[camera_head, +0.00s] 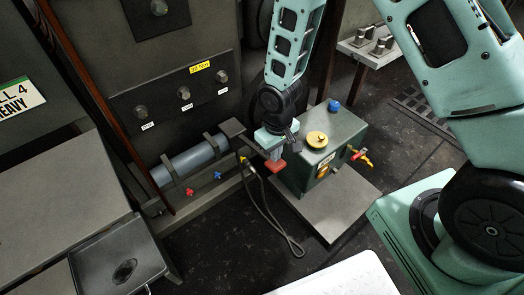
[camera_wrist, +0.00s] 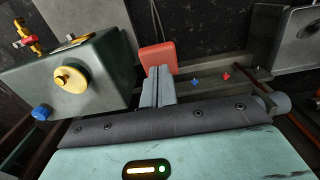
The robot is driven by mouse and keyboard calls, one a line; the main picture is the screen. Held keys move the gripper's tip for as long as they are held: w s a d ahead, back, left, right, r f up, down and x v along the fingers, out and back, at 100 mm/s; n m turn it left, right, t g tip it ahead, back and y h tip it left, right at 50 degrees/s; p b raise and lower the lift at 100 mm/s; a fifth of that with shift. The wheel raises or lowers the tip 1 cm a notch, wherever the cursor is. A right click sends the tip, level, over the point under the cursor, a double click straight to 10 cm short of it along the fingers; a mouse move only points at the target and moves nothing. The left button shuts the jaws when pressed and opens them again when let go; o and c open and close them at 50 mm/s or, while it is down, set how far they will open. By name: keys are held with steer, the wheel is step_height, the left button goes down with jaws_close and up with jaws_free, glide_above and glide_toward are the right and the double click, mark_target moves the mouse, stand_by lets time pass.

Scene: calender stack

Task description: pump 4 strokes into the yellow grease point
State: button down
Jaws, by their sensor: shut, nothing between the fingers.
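The green pump box (camera_head: 335,150) stands on a grey plate, with a yellow cap (camera_head: 317,139) and a blue knob (camera_head: 334,105) on top. A red pad (camera_head: 276,166) is at its left side; it also shows in the wrist view (camera_wrist: 158,56). My gripper (camera_head: 273,152) is shut and empty, its fingertips at the red pad; whether they touch it I cannot tell. In the wrist view the fingers (camera_wrist: 158,85) point at the pad. A black hose (camera_head: 268,222) loops on the floor up to a yellow-marked end (camera_head: 249,168) by the machine, apparently at the yellow grease point.
A red point (camera_head: 190,191) and a blue point (camera_head: 218,175) sit on the machine's lower edge, below a grey-blue roller (camera_head: 195,160). A red and yellow valve (camera_head: 361,156) sticks out of the box's right side. The dark floor in front of the plate is partly clear.

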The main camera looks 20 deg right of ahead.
steer(key=shift+f+b, duration=2.2)
steer(key=shift+f, duration=1.55)
steer(key=shift+r, duration=0.2)
step_height(320, 180, up, 8)
steer(key=p, duration=0.7)
step_height(320, 180, up, 5)
steer(key=p, duration=0.5)
